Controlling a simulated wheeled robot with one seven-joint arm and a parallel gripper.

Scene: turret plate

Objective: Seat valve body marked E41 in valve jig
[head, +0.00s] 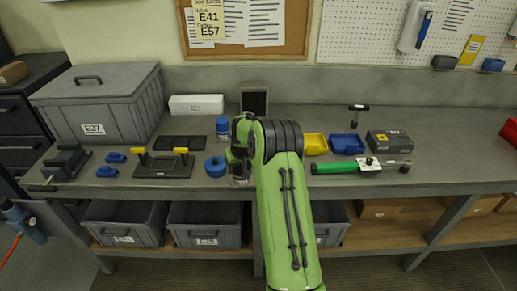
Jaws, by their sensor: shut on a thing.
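A dark fixture plate with two yellow-handled clamps (163,163) lies on the bench at the left; it looks like the valve jig. Two small blue parts (115,157) that look like valve bodies lie just left of it, their markings too small to read. My gripper (240,179) is low over the bench, right of the plate and beside a round blue part (215,167). It shows only in part behind my green arm. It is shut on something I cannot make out. The job card (208,16) reads E41 and E57.
A grey lidded bin (100,100) and a dark vise-like tool (66,162) stand at the left. A blue-capped jar (222,130) stands behind my gripper. Yellow (315,144) and blue (346,144) trays and a green-handled tool (345,167) lie to the right. The far right bench is mostly clear.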

